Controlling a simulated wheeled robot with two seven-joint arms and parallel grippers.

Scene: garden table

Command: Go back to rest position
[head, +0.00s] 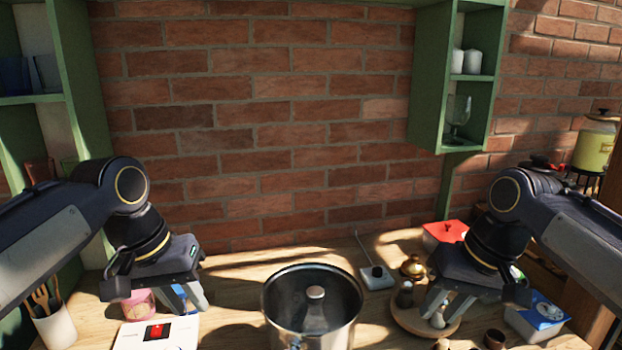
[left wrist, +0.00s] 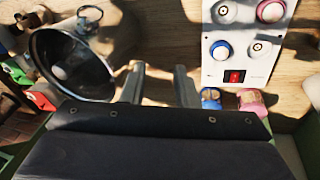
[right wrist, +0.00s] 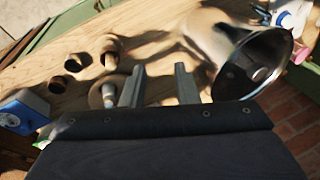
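My left gripper (head: 187,303) hangs over the left part of the wooden table, just behind a white panel with a red switch. In the left wrist view its two fingers (left wrist: 159,88) stand apart with nothing between them. My right gripper (head: 445,308) hangs over the right part of the table, above a round wooden tray (head: 408,321) with small items. In the right wrist view its two fingers (right wrist: 159,88) are apart and empty. Both arms are bent, with the grippers pointing down on either side of a metal pot.
The metal pot (head: 310,325) with a lid stands front centre. The white panel (head: 125,340) and a utensil cup (head: 56,327) are left. A red-lidded box (head: 446,232) and a blue-lidded box (head: 538,317) are right. Green shelves (head: 428,80) flank the brick wall.

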